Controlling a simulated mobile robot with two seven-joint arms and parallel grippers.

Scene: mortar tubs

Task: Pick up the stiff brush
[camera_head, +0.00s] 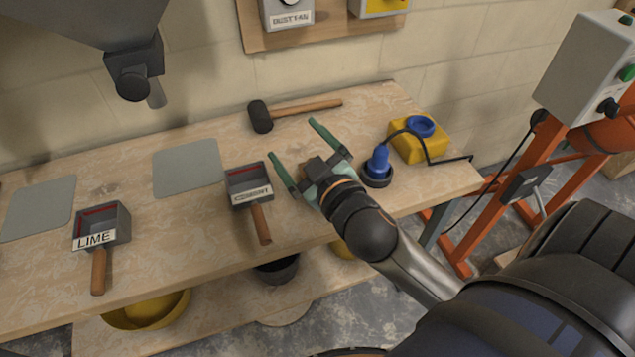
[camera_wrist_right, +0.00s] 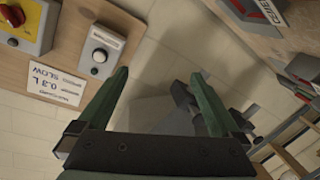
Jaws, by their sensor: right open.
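I cannot make out a stiff brush for certain in either view. A small brown patch (camera_head: 306,170) shows behind my right gripper, too covered to identify. My right gripper (camera_head: 292,138) is open over the right part of the wooden bench (camera_head: 120,270), its green fingers spread and pointing toward the back. Nothing shows held between them. In the wrist view the open fingers (camera_wrist_right: 160,85) frame the wall and a blurred grey shape. A black-headed mallet (camera_head: 261,117) with a wooden handle lies beyond the fingertips. My left gripper is not in view.
A CEMENT scoop (camera_head: 248,184) lies left of the right gripper, a LIME scoop (camera_head: 102,226) farther left. Right of it are a blue fitting (camera_head: 379,161) and a yellow canister (camera_head: 420,143). A grey hopper (camera_head: 85,35) hangs top left. Grey mats (camera_head: 187,167) lie bare.

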